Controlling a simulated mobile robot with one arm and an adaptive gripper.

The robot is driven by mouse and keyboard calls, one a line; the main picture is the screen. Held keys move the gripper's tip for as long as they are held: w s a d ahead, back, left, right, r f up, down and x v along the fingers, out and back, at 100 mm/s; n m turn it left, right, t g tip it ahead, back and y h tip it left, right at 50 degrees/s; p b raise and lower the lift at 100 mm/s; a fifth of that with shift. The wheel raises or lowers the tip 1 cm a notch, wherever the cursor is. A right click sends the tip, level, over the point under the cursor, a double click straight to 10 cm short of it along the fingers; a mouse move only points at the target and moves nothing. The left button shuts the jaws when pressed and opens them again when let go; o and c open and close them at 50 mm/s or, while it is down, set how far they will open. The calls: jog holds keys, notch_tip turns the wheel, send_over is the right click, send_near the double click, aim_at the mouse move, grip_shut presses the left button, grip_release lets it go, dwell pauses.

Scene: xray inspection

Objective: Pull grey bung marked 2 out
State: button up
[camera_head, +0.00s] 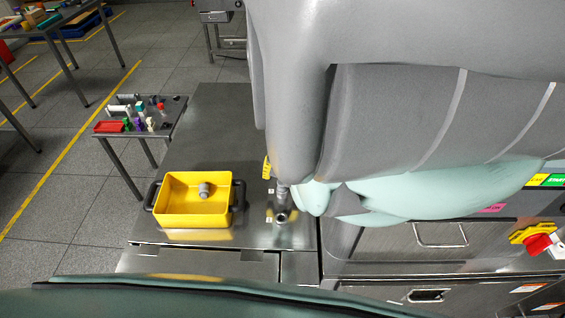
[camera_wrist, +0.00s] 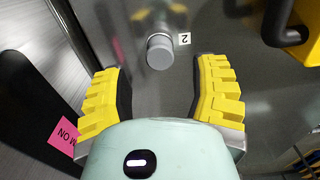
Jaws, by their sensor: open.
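The grey bung marked 2 (camera_wrist: 160,52) shows in the wrist view with a white label "2" (camera_wrist: 184,39) beside it. It stands just beyond my gripper (camera_wrist: 162,75), whose yellow fingers are open on either side of the near space, with nothing between them. In the head view a grey bung (camera_head: 282,216) stands on the steel table at the arm's left edge; I cannot tell its number there. One yellow finger (camera_head: 267,167) shows there; the rest of my gripper is hidden by my arm.
A yellow tray (camera_head: 166,206) with dark handles stands on the steel table (camera_head: 215,125), with a grey piece (camera_head: 205,190) inside. In the wrist view, a black tray handle (camera_wrist: 278,22) is at upper right. A machine with drawers (camera_head: 440,234) stands close at right.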

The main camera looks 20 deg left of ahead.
aim_at(282, 182)
jog(key=shift+f+b, duration=1.8)
jog(key=shift+f, duration=0.5)
jog(key=shift+c, duration=0.2)
grip_shut()
jog(key=shift+r+p, duration=0.3)
jog(key=shift+r, duration=0.05)
